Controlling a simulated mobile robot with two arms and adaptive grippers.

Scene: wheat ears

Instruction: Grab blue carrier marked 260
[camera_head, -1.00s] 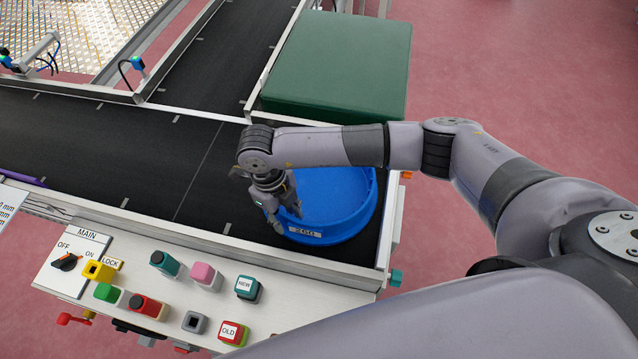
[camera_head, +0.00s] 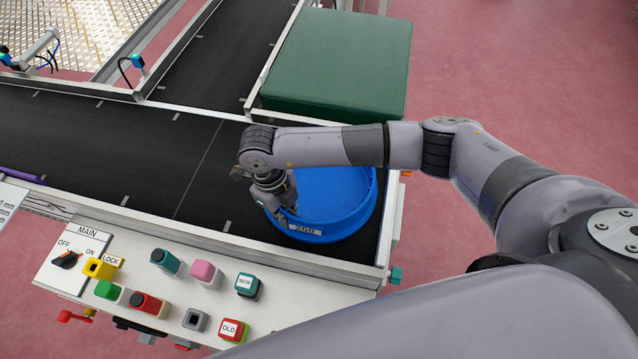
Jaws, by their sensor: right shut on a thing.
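The blue carrier (camera_head: 345,212) is a round, open tub with a white label reading 260 (camera_head: 305,230) on its front wall. It stands on the black conveyor belt (camera_head: 140,150) at the belt's right end. My right gripper (camera_head: 284,216) points down at the carrier's left front rim and is shut on its wall, left of the label. My arm hides part of the carrier's back rim. My left gripper is not in view.
A control panel (camera_head: 130,272) with several coloured buttons and a MAIN switch runs along the front. A metal rail (camera_head: 250,248) edges the belt. A green block (camera_head: 340,65) stands behind the carrier. The belt to the left is clear.

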